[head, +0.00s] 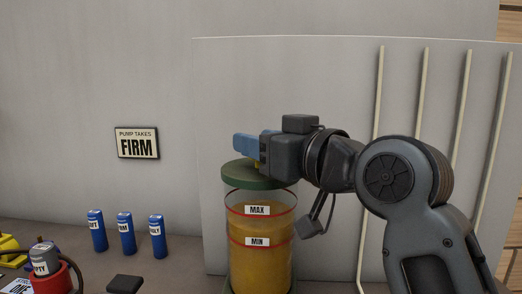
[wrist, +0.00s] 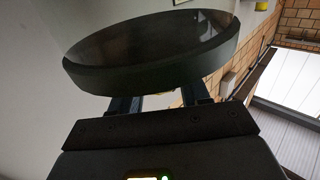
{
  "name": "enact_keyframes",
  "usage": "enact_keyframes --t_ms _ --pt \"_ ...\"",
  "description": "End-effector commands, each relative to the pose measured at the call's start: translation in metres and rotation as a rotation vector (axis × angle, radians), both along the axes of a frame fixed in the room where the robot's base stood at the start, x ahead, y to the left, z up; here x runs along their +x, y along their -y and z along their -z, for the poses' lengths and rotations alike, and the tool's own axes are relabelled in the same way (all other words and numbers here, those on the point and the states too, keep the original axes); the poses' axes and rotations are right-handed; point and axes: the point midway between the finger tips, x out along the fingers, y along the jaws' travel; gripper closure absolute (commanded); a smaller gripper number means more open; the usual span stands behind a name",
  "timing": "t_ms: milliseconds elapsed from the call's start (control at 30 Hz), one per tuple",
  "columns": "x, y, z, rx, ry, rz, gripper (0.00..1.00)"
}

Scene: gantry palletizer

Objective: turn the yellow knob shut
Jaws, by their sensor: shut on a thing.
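The yellow knob (head: 257,164) shows as a small patch just above the green lid (head: 240,176) of a clear cylinder, mostly hidden by my gripper. My gripper (head: 246,144) reaches in from the right with its blue fingers over the lid, shut on the knob. In the wrist view the fingers of my gripper (wrist: 158,103) run up behind a large dark disc (wrist: 150,55), which hides their tips. The knob's turned position cannot be told.
The cylinder (head: 260,265) holds amber liquid and bears MAX and MIN labels. A sign (head: 136,142) on the wall reads "PUMP TAKES FIRM". Several blue canisters (head: 126,234) stand at left. Pale vertical pipes (head: 419,100) run up the panel behind my arm.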

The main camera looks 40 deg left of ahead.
Motion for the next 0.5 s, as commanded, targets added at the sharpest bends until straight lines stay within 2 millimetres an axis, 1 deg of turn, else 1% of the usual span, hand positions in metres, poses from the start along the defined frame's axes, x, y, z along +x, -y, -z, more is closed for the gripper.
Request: enact_keyframes --t_ms 200,500 --pt "0.0011 0.0003 0.0003 0.000 -0.001 -0.038 0.85" --pt "0.0008 0.0000 0.0001 -0.001 -0.001 -0.044 0.84"
